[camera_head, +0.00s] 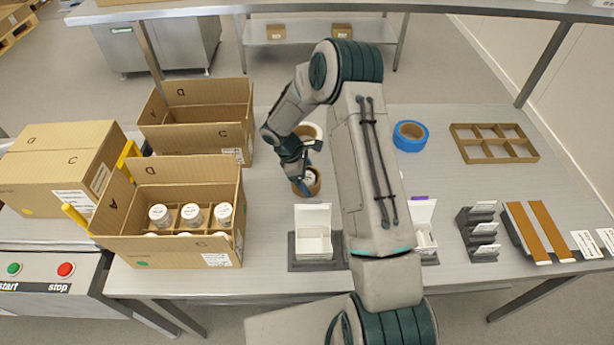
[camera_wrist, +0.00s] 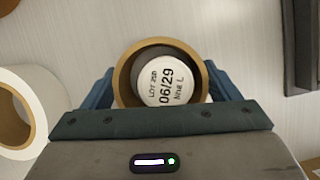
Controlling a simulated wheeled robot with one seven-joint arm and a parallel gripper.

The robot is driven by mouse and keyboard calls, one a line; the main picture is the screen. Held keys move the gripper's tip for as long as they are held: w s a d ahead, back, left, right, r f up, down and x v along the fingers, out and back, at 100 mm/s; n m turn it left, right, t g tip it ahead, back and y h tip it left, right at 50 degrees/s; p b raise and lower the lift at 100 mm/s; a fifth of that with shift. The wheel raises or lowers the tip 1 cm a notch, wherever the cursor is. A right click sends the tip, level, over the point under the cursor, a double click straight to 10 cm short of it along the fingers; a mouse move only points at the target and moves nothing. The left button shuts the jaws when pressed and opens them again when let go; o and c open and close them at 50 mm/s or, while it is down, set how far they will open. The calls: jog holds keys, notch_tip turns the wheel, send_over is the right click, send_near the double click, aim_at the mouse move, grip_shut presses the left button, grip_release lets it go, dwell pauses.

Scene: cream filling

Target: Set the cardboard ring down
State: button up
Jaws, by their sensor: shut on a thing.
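The cardboard ring (camera_head: 315,188) is a short brown tube at the middle of the table, partly hidden by my gripper (camera_head: 303,172). In the wrist view, my blue fingers press on opposite sides of the cardboard ring (camera_wrist: 125,76). A white jar lid (camera_wrist: 162,82) printed "06/29" shows inside the ring, so the ring encircles it as seen from above. I cannot tell whether the ring touches the table or is held slightly above it.
A pale tape roll (camera_wrist: 42,90) lies close left of the gripper in the wrist view. A white open box (camera_head: 313,243) stands in front. A carton (camera_head: 190,170) holding several jars is at left. Blue tape (camera_head: 402,143) and a cardboard divider (camera_head: 496,158) lie right.

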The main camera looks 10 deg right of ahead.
jog(key=shift+f, duration=0.15)
jog(key=o, duration=0.9)
jog(key=shift+c, duration=0.2)
jog(key=b+v, duration=0.3)
jog(key=v, duration=0.8)
jog(key=s+d+r+m, duration=0.25)
jog(key=s+r, duration=0.35)
jog(key=r, duration=0.4)
jog(key=s+r+m+t+y, duration=0.1)
jog(key=s+r+m, duration=0.2)
jog(key=s, duration=0.4)
jog(key=s+d+r+m+t+y, duration=0.1)
jog(key=s+r+m+t+y, duration=0.1)
jog(key=s, duration=0.6)
jog(key=s+r+m+t+y, duration=0.1)
jog(key=s+r+m, duration=0.3)
jog(key=s+m, duration=0.2)
jog(key=shift+s+d+m+t, duration=0.2)
jog(key=shift+s+m+t, duration=0.2)
jog(key=shift+s, duration=0.35)
